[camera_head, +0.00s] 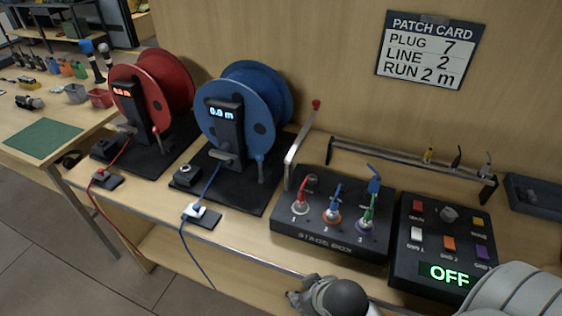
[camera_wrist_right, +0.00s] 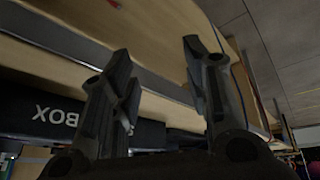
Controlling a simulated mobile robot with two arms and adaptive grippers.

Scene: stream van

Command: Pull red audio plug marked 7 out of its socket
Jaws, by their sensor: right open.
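The black stage box (camera_head: 330,240) stands on the bench with several plugs in its top. I cannot read a 7 on the red plug. My right gripper (camera_head: 303,296) is in front of the stage box, low at the bench's front edge. In the right wrist view its two fingers (camera_wrist_right: 157,65) are apart with nothing between them, and part of the box (camera_wrist_right: 60,113) shows at the left. My left gripper is out of view.
A red reel (camera_head: 152,85) and a blue reel (camera_head: 243,105) stand to the left, with cables over the bench edge. A lever with a red knob (camera_head: 316,104) rises behind the box. A control box (camera_head: 440,272) reading OFF is at right. The patch card (camera_head: 425,50) says plug 7.

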